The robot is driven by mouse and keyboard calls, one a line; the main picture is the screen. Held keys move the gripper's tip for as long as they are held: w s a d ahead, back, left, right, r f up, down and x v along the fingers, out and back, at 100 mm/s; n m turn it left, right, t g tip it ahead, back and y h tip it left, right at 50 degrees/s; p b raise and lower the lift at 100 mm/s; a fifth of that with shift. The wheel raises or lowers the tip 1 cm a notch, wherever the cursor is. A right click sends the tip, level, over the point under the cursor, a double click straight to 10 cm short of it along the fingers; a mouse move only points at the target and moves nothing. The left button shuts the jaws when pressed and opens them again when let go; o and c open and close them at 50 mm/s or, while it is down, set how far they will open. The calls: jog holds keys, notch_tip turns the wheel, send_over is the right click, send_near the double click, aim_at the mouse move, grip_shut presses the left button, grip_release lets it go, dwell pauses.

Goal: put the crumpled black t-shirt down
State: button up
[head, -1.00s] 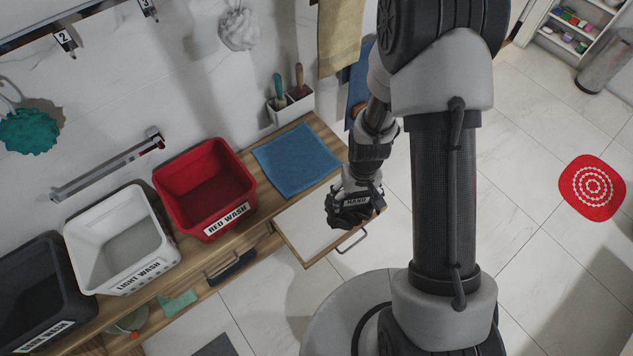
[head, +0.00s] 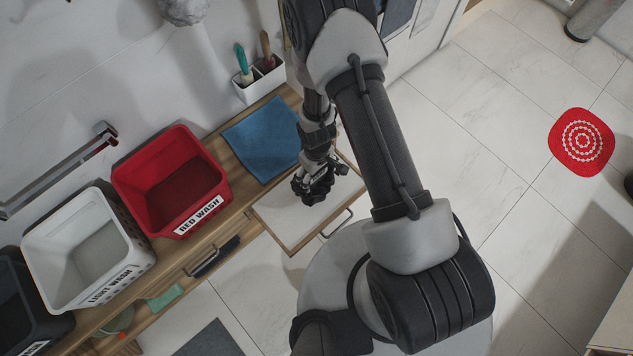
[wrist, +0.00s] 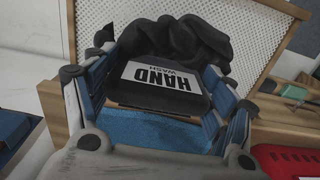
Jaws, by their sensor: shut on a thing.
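The crumpled black t-shirt (wrist: 180,38) is a dark, folded bunch at the far end of my gripper's fingers (wrist: 162,80) in the wrist view. My gripper is shut on it. A black surface with a white label reading "HAND WASH" (wrist: 162,77), upside down, shows between the fingers; I cannot tell what it belongs to. In the head view my gripper (head: 314,178) and the dark bunch (head: 313,190) are over the pulled-out, white-bottomed drawer (head: 279,216). Whether the cloth touches the drawer is unclear.
A blue cloth (head: 262,138) lies on the wooden counter beside the drawer. The red wash bin (head: 172,190) and light wash bin (head: 88,248) stand to the left, with a dark bin (head: 30,310) beyond. A brush holder (head: 258,82) is against the wall.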

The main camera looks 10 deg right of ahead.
aim_at(317, 179)
jog(key=shift+w+f+b, duration=0.1)
jog(key=shift+f+b, duration=1.8)
jog(key=shift+f, duration=0.4)
jog(key=shift+f, duration=0.2)
jog(key=o, duration=1.1)
jog(key=shift+o, duration=0.2)
jog(key=shift+r, duration=0.1)
notch_tip(317, 179, up, 12)
jog(key=p, duration=1)
jog(key=shift+r, duration=0.25)
